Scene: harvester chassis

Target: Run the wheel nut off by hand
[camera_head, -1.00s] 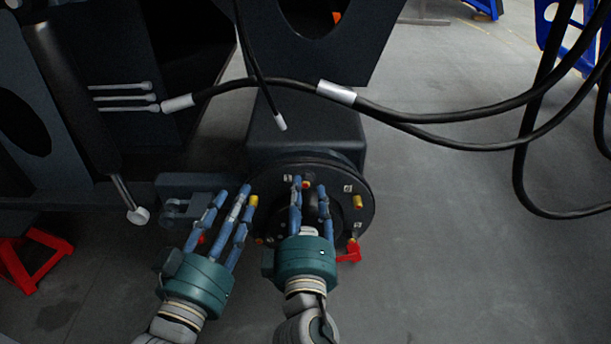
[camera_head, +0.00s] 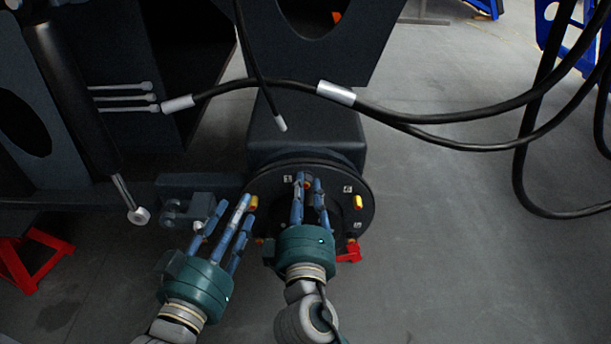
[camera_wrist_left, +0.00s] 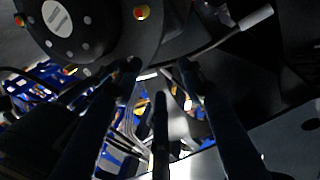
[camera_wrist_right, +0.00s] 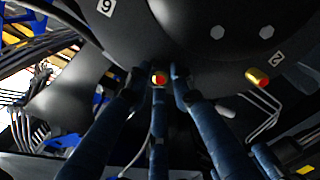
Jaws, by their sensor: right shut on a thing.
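The round dark wheel hub (camera_head: 270,183) faces me in the head view, with numbered labels and yellow-and-red nuts around its face. My right gripper (camera_head: 309,184) is at the upper part of the hub face, its fingers shut on a wheel nut. My left gripper (camera_head: 236,205) is open and empty beside the hub's left edge. The hub (camera_wrist_left: 95,30) fills the top left of the left wrist view.
Another nut (camera_head: 358,202) sits at the hub's right side. A red stand (camera_head: 348,252) is under the hub, and another red stand (camera_head: 35,258) is at far left. Black hoses (camera_head: 440,112) hang across above the hub. The grey floor (camera_head: 470,270) at right is clear.

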